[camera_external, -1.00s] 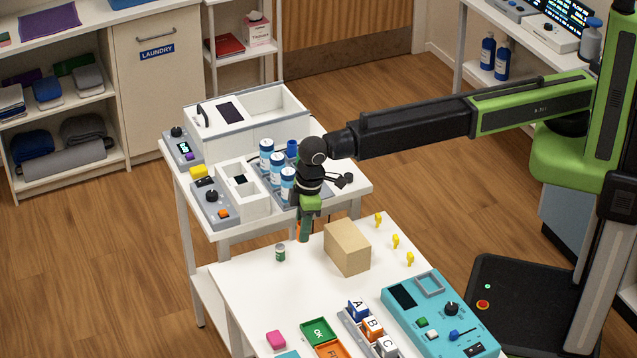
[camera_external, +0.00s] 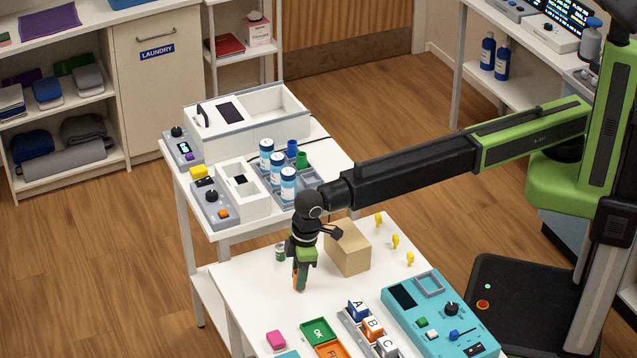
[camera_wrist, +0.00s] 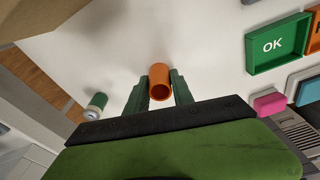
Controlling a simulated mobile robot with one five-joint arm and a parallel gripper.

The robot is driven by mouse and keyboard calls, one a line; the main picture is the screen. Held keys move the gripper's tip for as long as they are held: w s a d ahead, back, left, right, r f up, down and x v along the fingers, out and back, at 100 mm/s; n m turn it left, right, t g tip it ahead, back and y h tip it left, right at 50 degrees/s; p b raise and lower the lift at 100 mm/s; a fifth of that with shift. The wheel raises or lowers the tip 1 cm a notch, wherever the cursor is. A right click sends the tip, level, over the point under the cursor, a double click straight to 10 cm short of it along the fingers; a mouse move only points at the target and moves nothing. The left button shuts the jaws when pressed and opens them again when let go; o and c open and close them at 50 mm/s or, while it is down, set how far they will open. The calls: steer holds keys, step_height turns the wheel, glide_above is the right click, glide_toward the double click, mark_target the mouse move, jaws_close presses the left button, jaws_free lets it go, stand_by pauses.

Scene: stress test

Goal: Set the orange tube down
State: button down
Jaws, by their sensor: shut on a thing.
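The orange tube (camera_wrist: 160,84) is upright between the fingers of my gripper (camera_wrist: 159,76) in the wrist view, its open end toward the camera. In the external view my gripper (camera_external: 300,282) points down over the white table (camera_external: 240,290), left of the cardboard box, and shows only a sliver of orange. The fingers are shut on the tube. The tube's lower end is hidden, so I cannot tell whether it touches the table.
A tan box (camera_external: 348,247) stands just right of my gripper, and a small green-and-white can (camera_external: 280,252) behind it to the left. The green OK tray (camera_external: 318,332), a pink block (camera_external: 276,340) and a turquoise panel (camera_external: 440,315) lie nearer the front. Table left of my gripper is clear.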

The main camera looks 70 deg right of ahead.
steer(key=shift+f, duration=0.1)
steer(key=c, duration=1.1)
jaws_free()
step_height(320, 180, up, 12)
steer(key=s+p, duration=0.1)
steer(key=p, duration=1.1)
steer(key=shift+d, duration=0.4)
steer(key=shift+s, duration=0.1)
steer(key=shift+d, duration=0.1)
